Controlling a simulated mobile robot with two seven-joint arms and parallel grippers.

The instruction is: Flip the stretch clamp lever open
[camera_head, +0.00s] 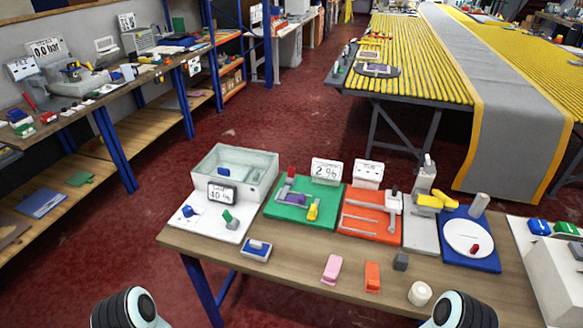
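A green board (305,211) stands on the wooden workbench with a display reading 2 % (326,169) behind it. Only rounded black-and-white parts of my two arms show at the bottom left and bottom right edges. Neither gripper's fingers are in view, and nothing of mine touches the board.
Left of the board are a clear-walled bin (236,168) and a 40 % display (222,193). Right are an orange board (371,214) and a blue board with a white disc (469,238). Pink (331,269) and orange (372,277) blocks lie along the front.

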